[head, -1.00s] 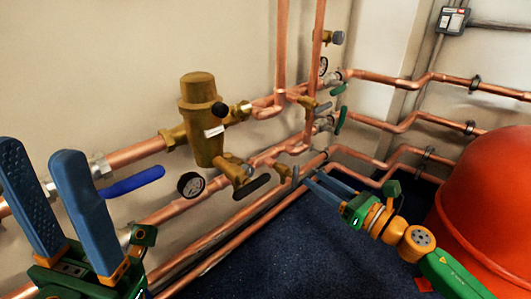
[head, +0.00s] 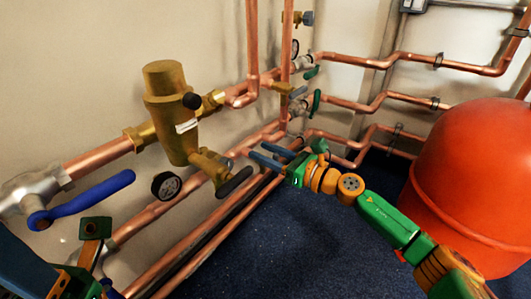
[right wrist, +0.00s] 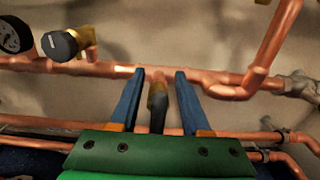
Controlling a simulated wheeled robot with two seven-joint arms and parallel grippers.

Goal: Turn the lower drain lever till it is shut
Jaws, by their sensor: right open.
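A small drain valve with a brass end and a dark lever (right wrist: 158,106) shows in the right wrist view, under a copper pipe. My right gripper (right wrist: 159,75) is open, with one blue finger on each side of this lever and a visible gap to both. In the head view the right gripper (head: 259,156) reaches in to the low pipes by the wall, and its fingers largely hide the lever. My left gripper (head: 25,272) is only partly in view at the lower left corner; its opening cannot be seen.
A large brass valve body (head: 171,115), a black-handled valve (head: 234,182), a gauge (head: 166,185) and a blue lever (head: 90,200) line the wall at left. A red tank (head: 470,185) stands at right. The dark blue floor (head: 290,250) is clear.

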